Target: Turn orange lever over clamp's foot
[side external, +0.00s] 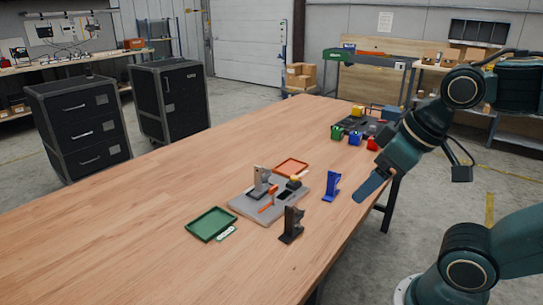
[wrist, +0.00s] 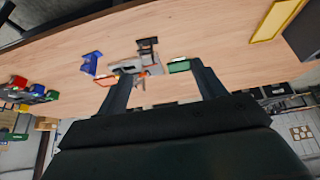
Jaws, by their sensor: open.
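A grey base plate (side external: 240,205) lies on the wooden table, carrying a grey upright clamp (side external: 262,180). The orange lever (side external: 267,208) shows as a thin orange bar low beside the clamp; its exact angle and the clamp's foot are too small to make out. In the wrist view the clamp's plate (wrist: 130,66) appears small and distant between my fingers. My gripper (side external: 366,190) is open and empty, hanging to the right of the plate by the table's edge, well apart from it. Its two spread fingers also show in the wrist view (wrist: 162,70).
A dark stand (side external: 291,226) and a blue stand (side external: 331,187) flank the plate on my gripper's side. A green tray (side external: 210,224) and an orange-red tray (side external: 291,167) lie at its ends. Coloured blocks (side external: 354,138) sit farther back. The table's left and near parts are clear.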

